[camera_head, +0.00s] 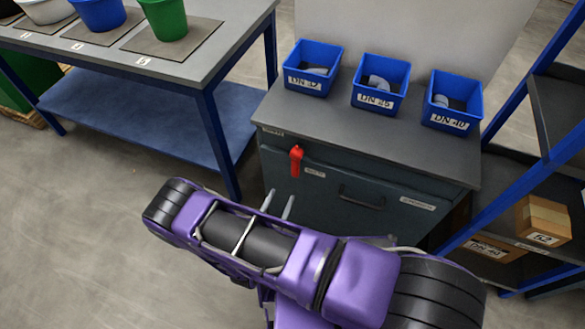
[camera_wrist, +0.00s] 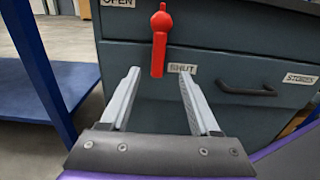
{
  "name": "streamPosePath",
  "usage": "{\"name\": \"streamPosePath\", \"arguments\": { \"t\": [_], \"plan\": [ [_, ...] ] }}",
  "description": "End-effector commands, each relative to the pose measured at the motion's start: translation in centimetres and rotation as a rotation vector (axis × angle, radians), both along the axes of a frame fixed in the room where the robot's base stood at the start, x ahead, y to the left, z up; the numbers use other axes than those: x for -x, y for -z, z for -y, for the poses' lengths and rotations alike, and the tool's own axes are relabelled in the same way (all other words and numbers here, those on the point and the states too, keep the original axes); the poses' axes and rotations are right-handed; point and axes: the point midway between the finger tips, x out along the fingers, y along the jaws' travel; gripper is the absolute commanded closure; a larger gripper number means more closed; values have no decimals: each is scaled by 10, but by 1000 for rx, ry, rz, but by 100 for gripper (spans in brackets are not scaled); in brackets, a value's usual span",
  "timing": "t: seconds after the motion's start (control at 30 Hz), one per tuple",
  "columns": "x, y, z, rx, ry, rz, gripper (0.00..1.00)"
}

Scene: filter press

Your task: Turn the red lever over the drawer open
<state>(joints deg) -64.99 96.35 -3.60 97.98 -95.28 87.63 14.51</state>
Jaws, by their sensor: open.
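The red lever (camera_head: 296,160) is on the front of the dark drawer cabinet, near its upper left corner. In the wrist view the red lever (camera_wrist: 160,40) hangs straight down from its round pivot, its lower end beside the SHUT label (camera_wrist: 182,68). An OPEN label (camera_wrist: 118,3) is up and left of the pivot. The drawer (camera_wrist: 235,75) with its dark bar handle (camera_wrist: 246,89) looks closed. My gripper (camera_wrist: 158,72) is open and empty, its two fingers apart below the lever. My gripper (camera_head: 278,200) also shows in the head view, in front of the cabinet.
Three blue bins (camera_head: 380,83) stand on the cabinet top. A blue-legged table (camera_head: 215,50) with buckets is at left. A blue-framed shelf (camera_head: 545,150) with cardboard boxes is at right. Bare floor (camera_head: 80,200) lies at lower left.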

Motion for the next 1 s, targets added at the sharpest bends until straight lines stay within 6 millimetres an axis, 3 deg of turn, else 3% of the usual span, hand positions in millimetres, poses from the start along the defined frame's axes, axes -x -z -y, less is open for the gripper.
{"name": "streamPosePath", "arguments": {
  "t": [0.3, 0.5, 0.7, 0.97, 1.0],
  "plan": [
    [-66, 1, 24, -2, 2, 2, 38],
    [-94, 1, 34, -2, 1, 2, 38],
    [-105, 0, 37, -2, -2, 1, 38],
    [-106, 0, 38, -1, -2, 1, 38],
    [-106, 0, 38, -1, -2, 1, 45]
  ]
}}
